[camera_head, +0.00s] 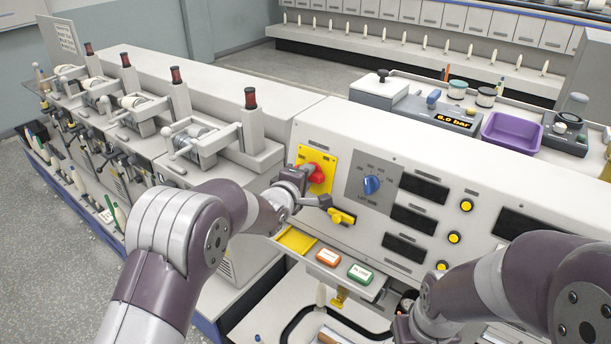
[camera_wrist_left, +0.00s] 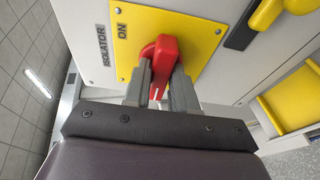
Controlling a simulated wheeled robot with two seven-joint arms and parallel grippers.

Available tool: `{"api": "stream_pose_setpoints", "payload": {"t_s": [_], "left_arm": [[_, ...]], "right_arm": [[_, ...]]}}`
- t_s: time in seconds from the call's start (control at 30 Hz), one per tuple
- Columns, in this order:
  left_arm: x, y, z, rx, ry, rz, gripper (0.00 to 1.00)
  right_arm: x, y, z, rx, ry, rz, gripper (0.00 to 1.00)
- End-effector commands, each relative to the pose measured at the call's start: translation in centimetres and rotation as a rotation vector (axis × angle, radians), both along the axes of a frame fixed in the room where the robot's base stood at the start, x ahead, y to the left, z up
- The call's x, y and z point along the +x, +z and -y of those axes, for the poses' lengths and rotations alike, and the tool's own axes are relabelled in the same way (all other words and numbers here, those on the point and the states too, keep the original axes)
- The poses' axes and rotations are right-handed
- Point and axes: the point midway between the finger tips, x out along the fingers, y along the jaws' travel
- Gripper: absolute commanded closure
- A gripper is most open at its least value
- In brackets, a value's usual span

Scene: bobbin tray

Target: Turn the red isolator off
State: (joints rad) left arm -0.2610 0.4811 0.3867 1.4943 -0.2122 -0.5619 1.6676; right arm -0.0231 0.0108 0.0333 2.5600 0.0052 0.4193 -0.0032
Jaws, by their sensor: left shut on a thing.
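The red isolator (camera_head: 317,171) is a rotary handle on a yellow plate (camera_head: 327,157) at the left end of the grey machine front. In the left wrist view the red handle (camera_wrist_left: 163,62) sits between my left gripper's (camera_wrist_left: 160,85) two grey fingers, which close on its sides. A white line shows on the handle's near end. Labels reading ISOLATOR and ON show on and beside the yellow plate (camera_wrist_left: 200,22). In the head view my left gripper (camera_head: 306,180) reaches the handle from the front left. My right arm is at lower right, its fingers out of sight.
A blue rotary knob (camera_head: 372,185) is right of the isolator, with a yellow handle (camera_head: 341,217) below. An open drawer (camera_head: 375,290) with orange and green labelled blocks juts out underneath. Spindle units with red-topped posts (camera_head: 251,98) stand left. A purple tray (camera_head: 512,132) is on top.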

Motion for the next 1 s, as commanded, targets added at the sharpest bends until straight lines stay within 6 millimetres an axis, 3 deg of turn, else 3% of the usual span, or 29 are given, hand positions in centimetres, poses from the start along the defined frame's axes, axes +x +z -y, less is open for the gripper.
{"api": "stream_pose_setpoints", "payload": {"t_s": [0.47, 0.5, 0.53, 0.87, 1.0], "left_arm": [[0.1, 0.1, 0.0, -0.011, 0.004, -0.004, 1.00], [0.0, 0.1, 0.0, -0.011, 0.004, -0.004, 0.64], [0.0, 0.1, 0.0, -0.011, 0.004, -0.004, 0.55], [-0.1, 0.0, -0.1, -0.009, 0.003, -0.006, 0.53], [-1.7, 0.2, -0.7, -0.009, 0.003, -0.003, 0.53]], "right_arm": [[0.0, 0.1, 0.0, 0.000, 0.000, 0.000, 1.00], [0.0, 0.1, 0.0, 0.000, 0.000, 0.000, 1.00], [0.0, 0.1, 0.0, 0.000, 0.000, 0.000, 1.00], [0.0, -0.1, 0.0, 0.000, 0.000, 0.000, 1.00], [0.0, -1.2, 0.0, 0.000, 0.000, 0.000, 1.00]]}}
